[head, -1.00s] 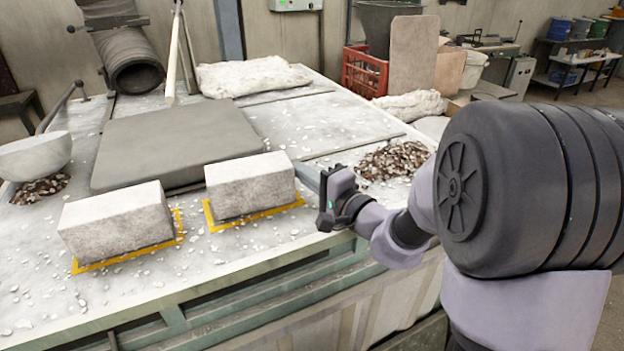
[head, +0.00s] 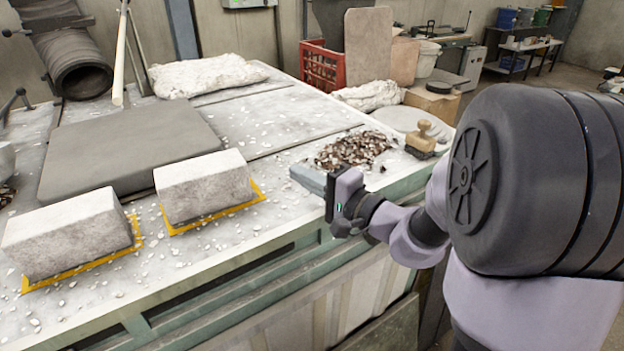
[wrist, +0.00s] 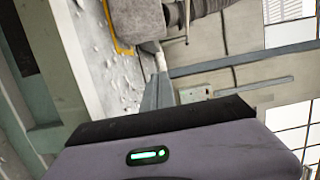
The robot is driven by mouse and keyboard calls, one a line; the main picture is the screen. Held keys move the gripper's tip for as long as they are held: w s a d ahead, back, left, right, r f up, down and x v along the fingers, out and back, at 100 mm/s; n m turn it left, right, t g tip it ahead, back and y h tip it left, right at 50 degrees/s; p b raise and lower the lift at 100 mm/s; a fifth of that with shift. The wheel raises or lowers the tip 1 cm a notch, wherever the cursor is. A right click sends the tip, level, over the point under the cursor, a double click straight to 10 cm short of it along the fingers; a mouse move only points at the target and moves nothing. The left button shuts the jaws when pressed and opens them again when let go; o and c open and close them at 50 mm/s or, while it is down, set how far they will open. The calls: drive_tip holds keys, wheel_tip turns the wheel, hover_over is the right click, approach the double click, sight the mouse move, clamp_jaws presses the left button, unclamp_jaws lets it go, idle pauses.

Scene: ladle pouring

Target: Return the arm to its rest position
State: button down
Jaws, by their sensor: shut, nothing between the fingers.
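My gripper (head: 308,178) is over the front right part of the table (head: 275,110), near its front edge. Its fingers point left and away, toward the table's far side. They are closed together with nothing held. In the wrist view the grey gripper fingers (wrist: 160,92) also show, closed in a narrow strip, with the table surface sideways at left. My arm comes in from the right side of the head view.
Two pale blocks (head: 66,231) and (head: 203,186) stand on yellow-marked spots left of my gripper. A dark slab (head: 130,148) lies behind them. A pile of brown and white chips (head: 353,149) and a wooden-handled stamp-like tool (head: 424,136) lie just beyond my gripper.

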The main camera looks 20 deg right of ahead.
drive_tip(key=shift+s+d, duration=0.45)
drive_tip(key=shift+s, duration=0.15)
drive_tip(key=shift+s+d, duration=0.15)
drive_tip(key=shift+s, duration=0.45)
drive_tip(key=s+a+n+g+y, duration=0.1)
drive_tip(key=a, duration=0.1)
drive_tip(key=s+a+g, duration=0.1)
drive_tip(key=a, duration=0.2)
drive_tip(key=s+a+n+g+y, duration=0.1)
drive_tip(key=a, duration=0.1)
drive_tip(key=shift+a+r+n+y, duration=0.1)
drive_tip(key=shift+a+n+y, duration=0.1)
drive_tip(key=shift+n+y, duration=0.1)
drive_tip(key=s+a+f+n+g, duration=0.4)
drive_tip(key=s+a+g, duration=0.4)
drive_tip(key=s+a, duration=0.3)
drive_tip(key=s+d+n+h, duration=0.1)
drive_tip(key=s+d+h, duration=0.7)
drive_tip(key=shift+s+d+f+n+t, duration=0.2)
drive_tip(key=shift+f+n+t, duration=0.1)
drive_tip(key=shift+f+n, duration=0.15)
drive_tip(key=c, duration=2.2)
unclamp_jaws()
